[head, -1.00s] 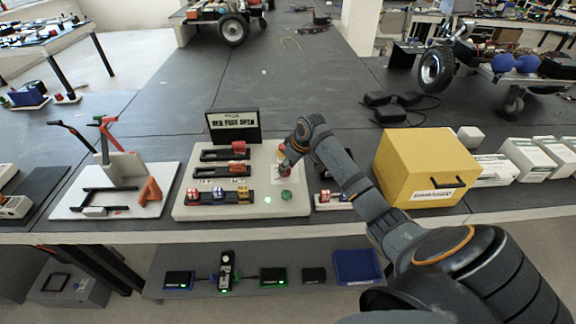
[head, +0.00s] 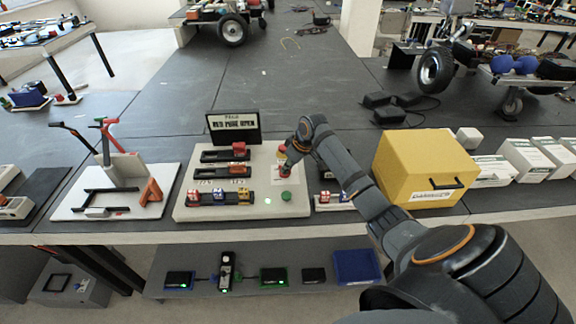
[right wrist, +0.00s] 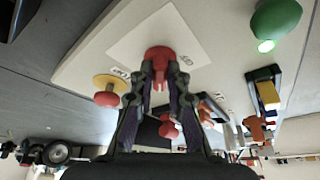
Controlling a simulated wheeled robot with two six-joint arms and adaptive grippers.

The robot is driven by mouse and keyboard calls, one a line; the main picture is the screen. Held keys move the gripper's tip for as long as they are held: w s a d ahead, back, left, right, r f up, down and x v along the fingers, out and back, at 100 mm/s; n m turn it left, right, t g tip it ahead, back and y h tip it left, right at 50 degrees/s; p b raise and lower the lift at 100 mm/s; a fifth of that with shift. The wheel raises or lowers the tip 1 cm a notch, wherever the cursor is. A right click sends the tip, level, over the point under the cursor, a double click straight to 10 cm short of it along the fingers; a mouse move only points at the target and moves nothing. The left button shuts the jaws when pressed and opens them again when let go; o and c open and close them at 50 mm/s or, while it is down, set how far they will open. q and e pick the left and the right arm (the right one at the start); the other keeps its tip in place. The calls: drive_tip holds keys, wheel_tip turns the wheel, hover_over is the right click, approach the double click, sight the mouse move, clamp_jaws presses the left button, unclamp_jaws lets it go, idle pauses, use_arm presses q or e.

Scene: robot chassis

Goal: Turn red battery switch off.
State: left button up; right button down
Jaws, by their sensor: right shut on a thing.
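The red battery switch (right wrist: 160,54) stands on a white square label on the pale panel (head: 182,206). My right gripper (right wrist: 159,78) has its two fingertips closed on the sides of the red switch handle in the right wrist view. In the head view my right gripper (head: 286,166) reaches down to the panel's right part, hiding some of the switch. My left gripper is not in view.
A green button (right wrist: 276,20) with a lit green light sits near the switch. A red button on a yellow base (right wrist: 108,92) is on the other side. Fuse holders and a sign (head: 233,125) are left of my arm; a yellow box (head: 425,165) is right.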

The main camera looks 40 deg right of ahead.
drive_tip(key=shift+d+r+n+y+p, duration=0.15)
drive_tip(key=shift+n+y+p, duration=0.25)
drive_tip(key=shift+n, duration=0.3)
drive_tip(key=shift+w+n+g+y, duration=0.15)
drive_tip(key=shift+n+g+y, duration=0.2)
drive_tip(key=shift+n, duration=0.55)
drive_tip(key=shift+d+f+n+g+y, duration=0.15)
drive_tip(key=shift+f+n+g+y, duration=0.1)
drive_tip(key=shift+n, duration=0.75)
drive_tip(key=shift+w+n+g+b, duration=0.25)
drive_tip(key=shift+n+b, duration=0.25)
drive_tip(key=shift+n, duration=0.3)
drive_tip(key=n+g+b, duration=0.1)
drive_tip(key=n, duration=0.1)
drive_tip(key=shift+w+d+f+n+y+b, duration=0.1)
drive_tip(key=shift+n+y+b, duration=0.3)
drive_tip(key=n+b, duration=0.1)
drive_tip(key=n+g+b, duration=0.1)
drive_tip(key=n+b, duration=0.1)
drive_tip(key=shift+w+n, duration=0.2)
drive_tip(key=shift+n, duration=0.1)
drive_tip(key=shift+w+n+g+b, duration=0.2)
drive_tip(key=shift+n+g+b, duration=0.75)
drive_tip(key=shift+n+b, duration=1)
